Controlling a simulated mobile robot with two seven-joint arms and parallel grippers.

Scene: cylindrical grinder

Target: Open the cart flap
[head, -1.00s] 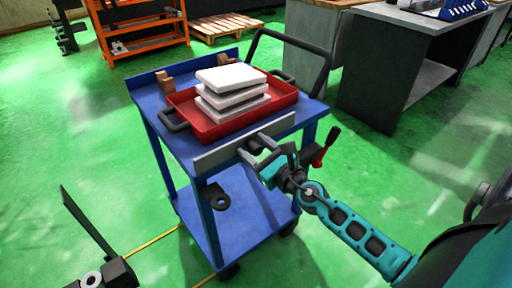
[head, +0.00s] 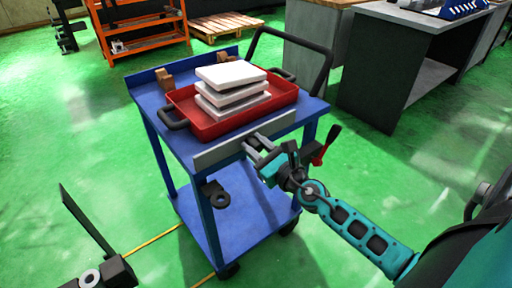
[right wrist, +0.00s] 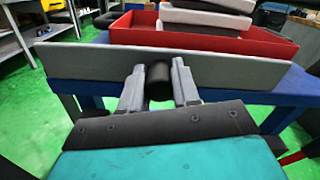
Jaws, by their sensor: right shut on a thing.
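The cart flap is a long grey plate (head: 220,151) along the near edge of the blue cart (head: 188,143), and it stands upright. A dark knob (right wrist: 159,82) sticks out from the flap's face. My right gripper (head: 259,147) is at the flap's front, shut on the knob. In the right wrist view, its two grey fingers (right wrist: 158,88) stand on either side of the knob, which partly hides behind them. My left gripper (head: 100,262) shows only in part at the lower left of the head view, away from the cart; its opening is unclear.
A red tray (head: 205,131) with stacked pale slabs (head: 233,87) sits on the cart top, with brown blocks (head: 165,78) behind it. A dark push handle (head: 325,75) rises at the right. A grey workbench (head: 385,70) stands beyond. Green floor is clear around the cart.

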